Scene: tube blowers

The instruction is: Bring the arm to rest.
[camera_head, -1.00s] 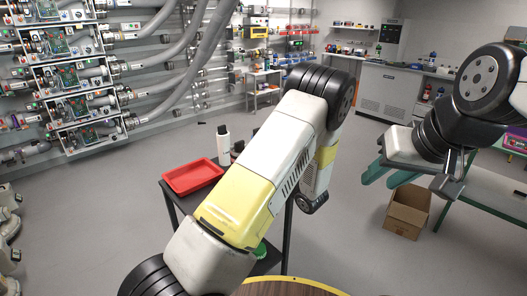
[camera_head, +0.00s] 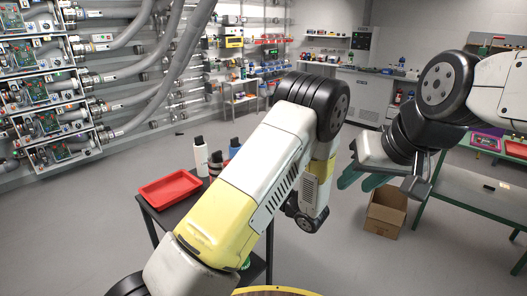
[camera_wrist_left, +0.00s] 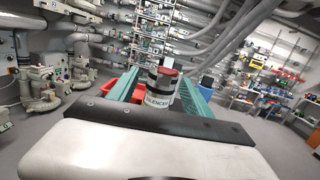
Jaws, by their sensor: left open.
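My left arm crosses the head view from the lower left, and its gripper is hidden there behind my own arm. In the left wrist view my left gripper (camera_wrist_left: 157,82) is open, with two teal fingers spread apart. A dark and pale cylinder labelled "SILENCER" (camera_wrist_left: 158,96), with a red top, shows between the fingers. Its lower part is hidden by the gripper body, and I cannot tell whether it touches a finger. My right gripper (camera_head: 362,178) hangs at the right of the head view, with its teal fingers apart and nothing visible between them.
A dark cart (camera_head: 182,218) carries a red tray (camera_head: 169,189), a white bottle (camera_head: 201,157) and other bottles. A cardboard box (camera_head: 385,213) is on the floor. A green-framed table (camera_head: 467,188) stands at the right. Grey floor is open between the cart and the back wall.

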